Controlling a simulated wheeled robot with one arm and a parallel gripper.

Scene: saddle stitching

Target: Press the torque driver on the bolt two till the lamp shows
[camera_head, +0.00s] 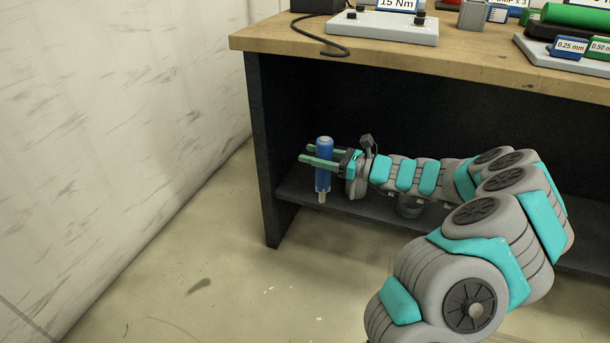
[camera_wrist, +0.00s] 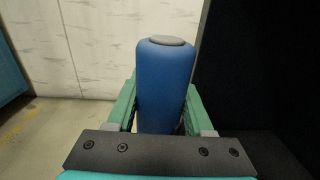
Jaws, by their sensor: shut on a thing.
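The blue torque driver (camera_head: 323,176) stands upright between the green fingers of my gripper (camera_head: 320,161), its grey tip pointing down. My gripper is shut on it, in front of the open space under the bench top. In the wrist view the blue driver (camera_wrist: 165,85), with its grey cap, fills the room between the two fingers (camera_wrist: 160,108). A grey plate (camera_head: 385,27) marked "15 Nm" lies on the bench, with dark bolts at its visible ends. The upper part of the plate is cut off by the picture edge. I cannot tell which bolt is two or see a lamp.
The wooden bench top (camera_head: 300,43) lies above my gripper, over a dark lower shelf (camera_head: 350,210) and a dark side panel (camera_head: 268,150). A black cable (camera_head: 318,42) lies near the front edge. Labelled blocks (camera_head: 570,48) and a green cylinder (camera_head: 575,15) are at right. Floor at left is clear.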

